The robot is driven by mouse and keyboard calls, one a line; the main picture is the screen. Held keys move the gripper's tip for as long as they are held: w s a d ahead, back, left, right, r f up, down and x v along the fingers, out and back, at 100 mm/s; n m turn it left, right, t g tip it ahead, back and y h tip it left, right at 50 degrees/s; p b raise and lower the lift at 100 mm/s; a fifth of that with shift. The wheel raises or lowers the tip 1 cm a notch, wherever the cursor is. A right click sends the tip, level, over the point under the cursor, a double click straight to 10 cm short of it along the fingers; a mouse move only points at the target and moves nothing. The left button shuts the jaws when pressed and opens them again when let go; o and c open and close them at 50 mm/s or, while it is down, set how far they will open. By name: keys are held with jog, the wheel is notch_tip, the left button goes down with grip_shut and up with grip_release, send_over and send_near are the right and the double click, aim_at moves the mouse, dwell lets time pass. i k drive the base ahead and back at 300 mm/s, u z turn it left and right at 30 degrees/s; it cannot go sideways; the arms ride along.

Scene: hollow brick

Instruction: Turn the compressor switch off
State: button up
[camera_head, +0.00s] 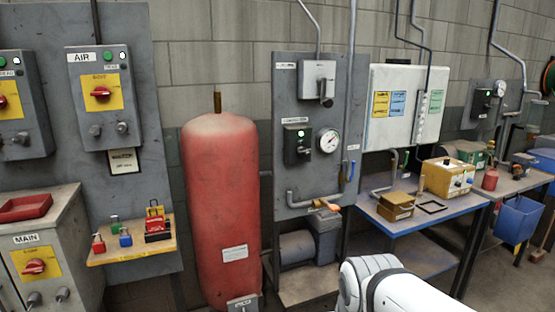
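A dark grey switch box (298,145) with a small lit green light hangs on the grey panel, left of the white dial gauge. A white label (294,120) sits just above it; its text is too small to read surely, but it may say compressor. The position of any switch on the box is too small to tell. Above it, a lighter grey box (318,80) has a dark handle at its lower right. Part of my white arm shows at the bottom, right of centre, below and to the right of the panel. My gripper is not in view.
A tall red tank (221,210) stands left of the panel. A box labelled AIR (100,98) has a red rotary knob; a MAIN cabinet (37,270) stands lower left. A blue-topped bench (425,218) stands right. Pipes (349,100) run down the panel's right side.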

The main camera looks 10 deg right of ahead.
aim_at(302, 151)
jog(key=z, duration=0.15)
jog(key=i, duration=0.85)
jog(key=u, duration=0.05)
